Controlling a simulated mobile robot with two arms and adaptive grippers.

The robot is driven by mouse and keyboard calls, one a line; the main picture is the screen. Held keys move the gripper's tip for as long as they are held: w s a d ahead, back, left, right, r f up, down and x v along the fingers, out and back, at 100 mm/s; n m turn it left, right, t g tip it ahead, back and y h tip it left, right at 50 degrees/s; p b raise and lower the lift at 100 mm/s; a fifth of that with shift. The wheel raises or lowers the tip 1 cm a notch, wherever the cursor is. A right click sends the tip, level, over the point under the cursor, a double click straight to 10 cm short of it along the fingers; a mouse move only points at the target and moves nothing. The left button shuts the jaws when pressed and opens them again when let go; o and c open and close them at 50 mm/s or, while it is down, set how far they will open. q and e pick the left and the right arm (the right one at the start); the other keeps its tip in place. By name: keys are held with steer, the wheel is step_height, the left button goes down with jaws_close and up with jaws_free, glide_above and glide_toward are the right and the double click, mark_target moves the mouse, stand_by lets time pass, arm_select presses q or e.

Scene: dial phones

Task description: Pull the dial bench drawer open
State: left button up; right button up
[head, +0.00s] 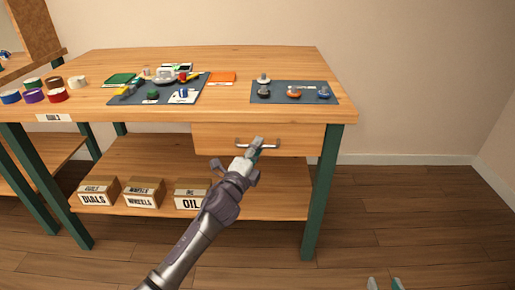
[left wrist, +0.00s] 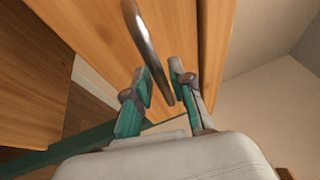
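The dial bench (head: 270,62) has a wooden drawer (head: 215,137) under its top at the right, and the drawer looks closed. A metal bar handle (head: 243,145) runs across its front; it also shows in the left wrist view (left wrist: 146,38). My left gripper (head: 257,146) is at the right part of the handle. In the left wrist view its two fingers (left wrist: 162,72) stand apart, one on each side of the bar, with a gap visible. My right gripper (head: 384,284) shows only its fingertips at the bottom edge, apart and empty, away from the bench.
On the bench top lie a dark mat (head: 330,98) with small parts, another mat (head: 120,99) with tools, and several tape rolls (head: 57,95) at the left. Labelled boxes (head: 145,193) stand on the lower shelf. The floor (head: 420,215) right of the bench is clear.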

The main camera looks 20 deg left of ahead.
arm_select(q)
steer(key=shift+w, duration=0.35)
arm_select(e)
steer(key=shift+w+r, duration=0.1)
steer(key=shift+r, duration=0.1)
arm_select(q)
jaws_close()
steer(key=shift+s+d, duration=0.1)
steer(key=shift+s, duration=0.05)
